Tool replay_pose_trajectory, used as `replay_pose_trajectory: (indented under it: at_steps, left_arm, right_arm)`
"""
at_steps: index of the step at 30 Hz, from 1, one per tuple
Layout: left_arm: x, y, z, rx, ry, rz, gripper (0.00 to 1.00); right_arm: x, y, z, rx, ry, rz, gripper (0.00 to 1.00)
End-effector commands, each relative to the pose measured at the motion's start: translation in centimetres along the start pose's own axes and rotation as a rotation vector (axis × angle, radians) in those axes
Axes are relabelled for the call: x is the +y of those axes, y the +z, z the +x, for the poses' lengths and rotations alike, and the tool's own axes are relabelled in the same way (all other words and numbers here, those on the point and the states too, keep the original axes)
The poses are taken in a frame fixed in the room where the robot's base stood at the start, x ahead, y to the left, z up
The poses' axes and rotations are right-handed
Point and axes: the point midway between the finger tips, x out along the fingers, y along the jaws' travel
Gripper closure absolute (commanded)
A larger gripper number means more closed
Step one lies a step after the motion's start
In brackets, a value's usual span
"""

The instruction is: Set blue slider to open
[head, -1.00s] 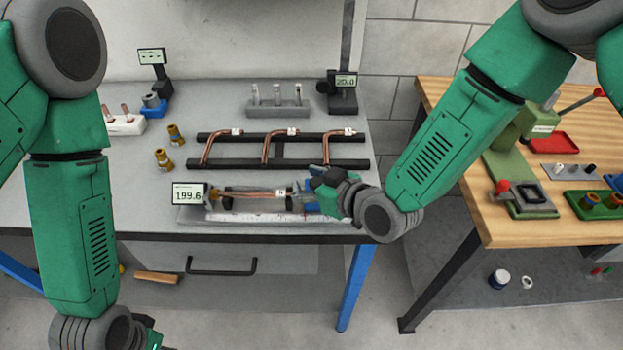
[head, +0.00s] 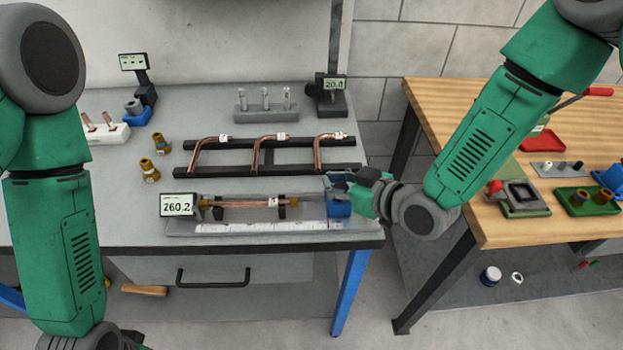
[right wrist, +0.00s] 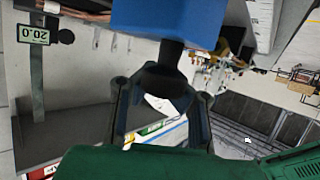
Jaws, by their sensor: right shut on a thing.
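The blue slider (head: 339,207) is at the right end of the measuring fixture on the grey bench. My right gripper (head: 338,182) is shut on it; in the right wrist view, the gripper (right wrist: 163,100) has its fingers around the dark knob (right wrist: 166,76) under the slider's blue block (right wrist: 172,20). A copper tube (head: 245,204) lies level along the fixture, left of the slider. The fixture's display (head: 178,206) reads 260.2. Only a dark bit of my left gripper (head: 130,340) shows at the bottom left, its fingers hidden.
A black rack (head: 262,170) with bent copper tubes stands behind the fixture. Two brass fittings (head: 149,170) stand left of it. A holder (head: 267,112) with clear vials is at the back. A wooden table (head: 460,110) with other fixtures is on the right.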

Motion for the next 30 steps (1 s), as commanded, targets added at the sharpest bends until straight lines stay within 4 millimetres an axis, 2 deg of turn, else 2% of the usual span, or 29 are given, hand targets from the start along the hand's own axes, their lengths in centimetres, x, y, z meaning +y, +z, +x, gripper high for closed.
replay_pose_trajectory:
  at_steps: [1, 8, 9, 11, 12, 19, 23, 26, 30]
  left_arm:
    - [0.1, 0.0, 0.0, 0.0, 0.001, 0.001, 0.71]
    - [0.1, 0.0, 0.0, 0.0, 0.002, 0.003, 0.71]
    - [0.1, 0.0, 0.0, 0.0, 0.001, 0.003, 0.71]
    - [0.1, 0.0, 0.0, 0.001, 0.001, 0.002, 0.71]
    - [0.1, 0.0, 0.0, 0.001, 0.001, 0.002, 0.71]
    - [0.1, 0.0, 0.0, 0.0, 0.001, 0.002, 0.71]
    - [0.0, 0.2, 0.0, 0.002, 0.002, 0.002, 0.71]
    - [0.0, 0.3, -0.1, 0.003, 0.002, 0.002, 0.71]
    - [0.1, 0.3, -0.1, 0.004, 0.001, 0.002, 0.71]
  right_arm:
    - [-1.0, 1.2, -0.8, -0.028, -0.028, 0.012, 1.0]
    - [-0.5, 1.5, -1.2, -0.027, -0.023, 0.015, 1.0]
    - [-0.4, 1.5, -1.2, -0.028, -0.021, 0.014, 0.79]
    - [-0.4, 1.5, -1.1, -0.03, -0.02, 0.014, 0.58]
    - [-0.4, 1.4, -1.0, -0.028, -0.019, 0.013, 0.52]
    - [-0.3, 1.0, -0.1, -0.027, -0.017, 0.009, 0.52]
    - [-0.3, 0.9, -0.3, -0.027, -0.016, 0.008, 0.52]
    - [-0.4, 0.8, -1.4, -0.026, -0.015, 0.008, 0.52]
    - [-0.2, 0.8, -4.4, -0.023, -0.013, 0.011, 0.52]
